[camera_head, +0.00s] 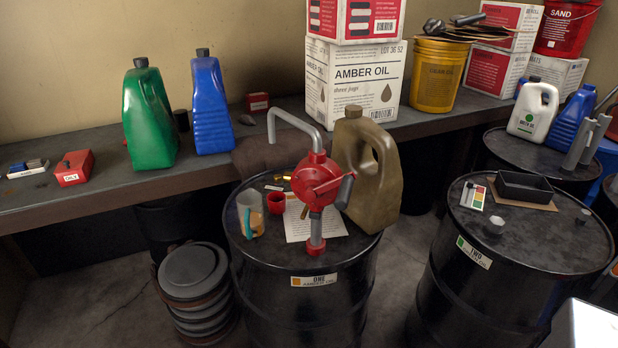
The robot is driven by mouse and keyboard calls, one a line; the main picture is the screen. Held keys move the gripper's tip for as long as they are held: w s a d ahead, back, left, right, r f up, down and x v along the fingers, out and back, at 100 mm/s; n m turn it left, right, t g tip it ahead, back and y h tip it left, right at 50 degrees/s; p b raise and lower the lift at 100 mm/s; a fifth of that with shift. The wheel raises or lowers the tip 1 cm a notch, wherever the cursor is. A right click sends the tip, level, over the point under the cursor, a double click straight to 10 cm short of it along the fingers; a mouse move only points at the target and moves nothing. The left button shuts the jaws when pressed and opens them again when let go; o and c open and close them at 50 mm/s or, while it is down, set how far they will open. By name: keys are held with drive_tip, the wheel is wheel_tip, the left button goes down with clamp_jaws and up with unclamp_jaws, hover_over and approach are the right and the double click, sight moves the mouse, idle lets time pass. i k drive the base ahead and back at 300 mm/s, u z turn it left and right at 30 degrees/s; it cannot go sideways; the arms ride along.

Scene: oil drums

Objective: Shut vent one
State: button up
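Drum one (300,310) is a black steel drum with a label (314,280) reading "ONE AMBER OIL". A red rotary hand pump (318,180) with a grey spout stands upright at the front of its lid. I cannot make out a vent for certain on this lid. Small brass-coloured pieces (275,187) lie near the back left of the lid, too small to identify. A paper sheet (300,226), a red cup (276,203), a mug (250,214) and an olive jug (385,175) crowd the lid and hide parts of it.
Drum two (480,280) stands to the right, with a black tray (524,186) and dark caps (493,226) on its lid. Behind is a bench (95,205) with jugs and boxes. Stacked round lids (195,275) stand left of drum one. Bare floor shows between the drums.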

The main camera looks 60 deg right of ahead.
sight(277, 178)
drive_tip(key=u, duration=0.15)
drive_tip(key=k, duration=0.2)
drive_tip(key=z, duration=1.8)
drive_tip(key=k, duration=0.55)
drive_tip(key=u, duration=0.2)
drive_tip(key=i, duration=0.6)
drive_tip(key=z, duration=0.1)
